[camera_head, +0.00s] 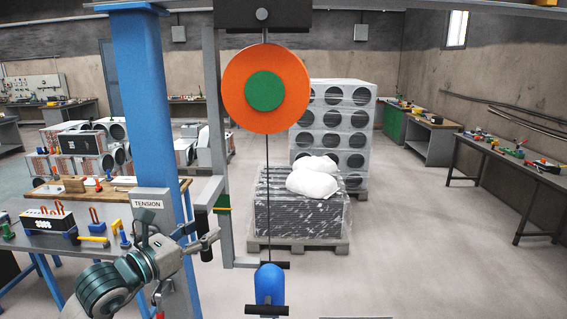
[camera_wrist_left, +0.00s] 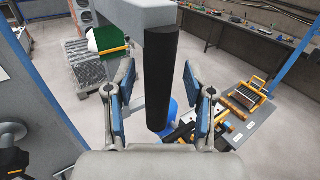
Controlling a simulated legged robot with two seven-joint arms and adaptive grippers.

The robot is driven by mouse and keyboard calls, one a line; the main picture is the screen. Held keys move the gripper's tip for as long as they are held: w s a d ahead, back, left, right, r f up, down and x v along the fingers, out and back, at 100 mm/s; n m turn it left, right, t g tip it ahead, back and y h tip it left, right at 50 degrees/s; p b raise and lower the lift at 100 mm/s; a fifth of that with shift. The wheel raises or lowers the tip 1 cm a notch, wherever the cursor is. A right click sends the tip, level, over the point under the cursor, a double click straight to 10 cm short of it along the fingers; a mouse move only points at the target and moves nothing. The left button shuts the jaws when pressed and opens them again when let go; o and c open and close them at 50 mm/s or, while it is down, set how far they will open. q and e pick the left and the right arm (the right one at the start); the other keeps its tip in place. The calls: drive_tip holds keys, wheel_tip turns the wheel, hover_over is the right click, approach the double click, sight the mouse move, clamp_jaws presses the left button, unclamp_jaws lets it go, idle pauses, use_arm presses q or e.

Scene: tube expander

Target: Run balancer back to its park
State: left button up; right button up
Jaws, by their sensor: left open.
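The balancer is an orange disc with a green hub (camera_head: 265,90), hung under a dark block at the top of the head view. A thin cable runs down from it to a blue tool (camera_head: 270,285) with a black crossbar. A grey box marked TENSION (camera_head: 152,204) is on the blue post. A black upright handle (camera_head: 201,236) hangs beside the grey upright; it also shows in the left wrist view (camera_wrist_left: 160,75). My left gripper (camera_head: 208,240) is open, with its fingers on either side of this handle in the wrist view (camera_wrist_left: 158,80). Contact cannot be told.
The blue post (camera_head: 145,100) stands close to my left arm. A workbench (camera_head: 80,243) with tools is at left.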

use_arm(q)
drive_tip(key=shift+b+v, duration=1.05)
drive_tip(key=shift+v, duration=1.45)
drive_tip(key=shift+s+a, duration=0.45)
drive_tip(key=shift+s, duration=0.1)
